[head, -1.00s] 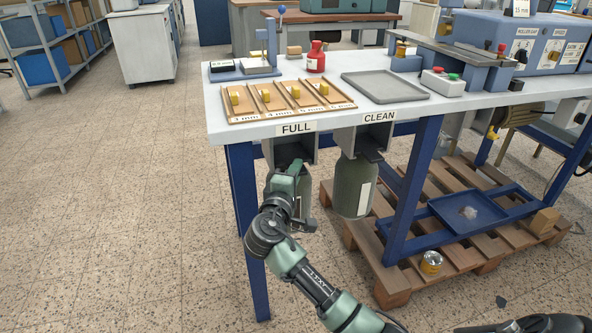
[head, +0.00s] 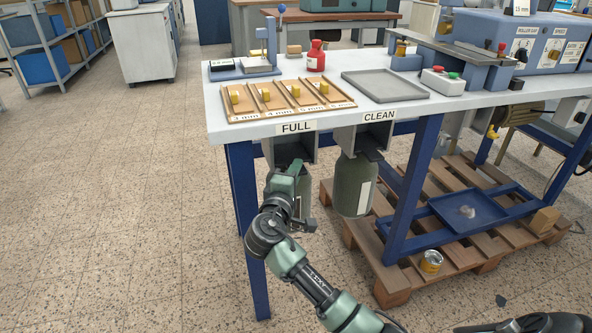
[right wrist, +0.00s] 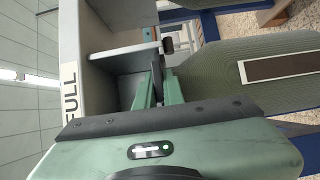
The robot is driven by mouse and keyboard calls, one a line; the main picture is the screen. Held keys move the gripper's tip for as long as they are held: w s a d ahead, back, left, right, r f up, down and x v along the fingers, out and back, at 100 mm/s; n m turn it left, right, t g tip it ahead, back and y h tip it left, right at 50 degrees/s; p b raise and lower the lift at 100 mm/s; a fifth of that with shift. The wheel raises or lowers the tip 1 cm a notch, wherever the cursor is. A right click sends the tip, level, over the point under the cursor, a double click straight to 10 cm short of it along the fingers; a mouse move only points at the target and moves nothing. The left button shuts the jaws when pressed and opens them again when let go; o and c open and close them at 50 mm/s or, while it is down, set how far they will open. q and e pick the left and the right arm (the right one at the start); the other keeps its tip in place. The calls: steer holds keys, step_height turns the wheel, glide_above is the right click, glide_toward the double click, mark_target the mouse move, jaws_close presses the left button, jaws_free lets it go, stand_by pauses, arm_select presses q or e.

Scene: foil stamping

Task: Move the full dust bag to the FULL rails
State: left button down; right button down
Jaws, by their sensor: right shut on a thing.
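My right gripper (head: 292,168) is just under the table edge at the FULL rails (head: 277,150). It is shut on the top of a grey-green dust bag (head: 304,185), which hangs upright and is partly hidden behind the gripper. In the right wrist view, my gripper fingers (right wrist: 156,88) close at the bag's neck, and the bag (right wrist: 215,75) with its pale-edged label extends to the right. The FULL rail housing (right wrist: 115,62) is close beside the fingers. Whether the bag's top rests in the rails cannot be told. My left gripper is out of view.
A second green bag (head: 353,185) hangs under the CLEAN rails (head: 372,136), close to the right. A blue table leg (head: 247,225) stands just left of my right arm. A wooden pallet (head: 480,240) with a can (head: 431,261) is at the right. The floor at left is clear.

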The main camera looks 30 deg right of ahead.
steer(key=c, duration=1.5)
jaws_free()
steer(key=shift+o, duration=0.2)
steer(key=shift+s, duration=0.1)
